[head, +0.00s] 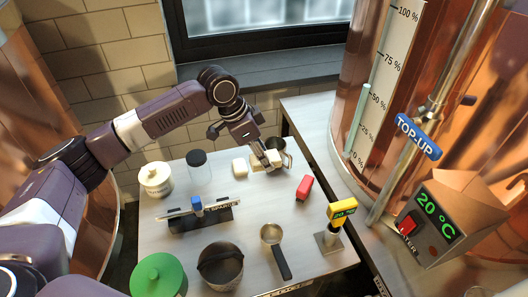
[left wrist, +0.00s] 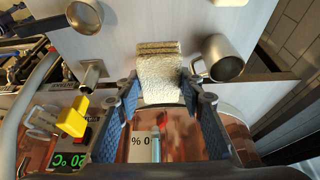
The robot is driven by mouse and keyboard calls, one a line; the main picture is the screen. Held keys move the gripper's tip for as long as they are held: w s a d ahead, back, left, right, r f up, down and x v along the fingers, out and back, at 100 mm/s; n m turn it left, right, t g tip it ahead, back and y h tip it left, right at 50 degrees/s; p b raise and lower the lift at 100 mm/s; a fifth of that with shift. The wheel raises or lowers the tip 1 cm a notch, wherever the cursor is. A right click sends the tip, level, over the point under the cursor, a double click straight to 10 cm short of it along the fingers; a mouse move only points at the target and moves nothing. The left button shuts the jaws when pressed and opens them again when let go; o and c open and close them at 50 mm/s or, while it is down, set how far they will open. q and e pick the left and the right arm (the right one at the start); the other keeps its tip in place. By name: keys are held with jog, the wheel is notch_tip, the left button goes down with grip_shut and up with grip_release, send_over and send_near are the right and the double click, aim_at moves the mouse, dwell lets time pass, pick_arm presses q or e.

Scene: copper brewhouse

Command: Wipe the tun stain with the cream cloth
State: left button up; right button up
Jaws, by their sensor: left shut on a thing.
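My left gripper (head: 267,160) reaches down to the far side of the steel table. In the left wrist view it is shut on a folded cream cloth (left wrist: 158,72), which lies between the two blue-grey fingers. In the head view the cloth (head: 256,162) shows partly beside the fingers; whether it touches the table is unclear. The copper tun (head: 365,85) with its percent scale stands to the right. I cannot make out a stain on it. My right gripper is not in view.
A pale block (head: 239,167) sits left of the cloth. A steel mug (left wrist: 222,58) is close beside the gripper. A red block (head: 304,187), glass jar (head: 199,170), cream pot (head: 155,179), dark pot (head: 220,266) and saucepan (head: 272,236) stand on the table (head: 255,215). Its middle is fairly clear.

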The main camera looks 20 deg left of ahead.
pick_arm(q)
notch_tip(320, 180, down, 10)
jog(key=b, duration=0.2)
dwell(1.2)
jog(key=o, duration=1.1)
jog(key=shift+f, duration=0.3)
jog(key=shift+f+b, duration=0.95)
jog(key=shift+f, duration=2.05)
